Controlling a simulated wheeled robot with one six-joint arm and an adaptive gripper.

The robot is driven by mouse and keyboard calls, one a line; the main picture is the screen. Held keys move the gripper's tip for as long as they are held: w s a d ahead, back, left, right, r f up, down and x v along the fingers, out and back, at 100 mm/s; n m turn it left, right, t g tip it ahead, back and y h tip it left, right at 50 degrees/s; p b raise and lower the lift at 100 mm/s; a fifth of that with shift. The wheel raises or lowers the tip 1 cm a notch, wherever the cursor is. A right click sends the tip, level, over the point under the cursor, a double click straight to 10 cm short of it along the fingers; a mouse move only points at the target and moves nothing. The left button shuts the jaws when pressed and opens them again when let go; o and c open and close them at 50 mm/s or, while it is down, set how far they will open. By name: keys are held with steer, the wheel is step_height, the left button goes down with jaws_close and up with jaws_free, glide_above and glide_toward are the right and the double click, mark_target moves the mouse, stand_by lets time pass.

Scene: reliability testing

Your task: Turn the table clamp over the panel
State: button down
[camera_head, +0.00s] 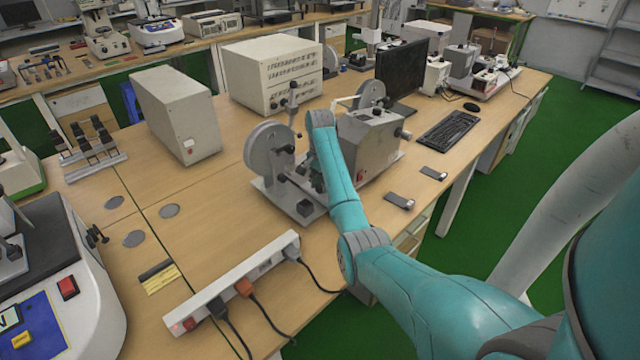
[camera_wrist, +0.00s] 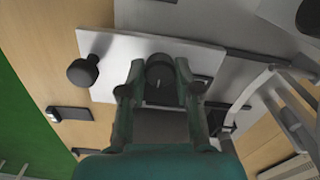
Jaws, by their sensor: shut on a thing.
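In the wrist view my gripper (camera_wrist: 160,78) is shut on a round black knob (camera_wrist: 159,69), with one finger on each side of it. The knob, which looks like part of the table clamp, sits at the edge of a light grey plate (camera_wrist: 118,52). A second black knob (camera_wrist: 83,71) stands apart on the plate's left side. I cannot tell surely which part is the panel. In the head view my arm covers part of the grey machine (camera_head: 370,140) with its wheel (camera_head: 268,151) and base plate, and my gripper is hidden there.
A power strip (camera_head: 235,285) with cables lies in front of the machine. Two small flat dark-and-silver pieces (camera_head: 398,201) lie near the table edge. A grey box (camera_head: 176,115), a monitor (camera_head: 402,70) and a keyboard (camera_head: 449,130) stand around. Bare table shows left of the machine.

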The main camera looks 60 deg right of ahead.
stand_by(0.5)
steer(key=c, duration=0.8)
jaws_free()
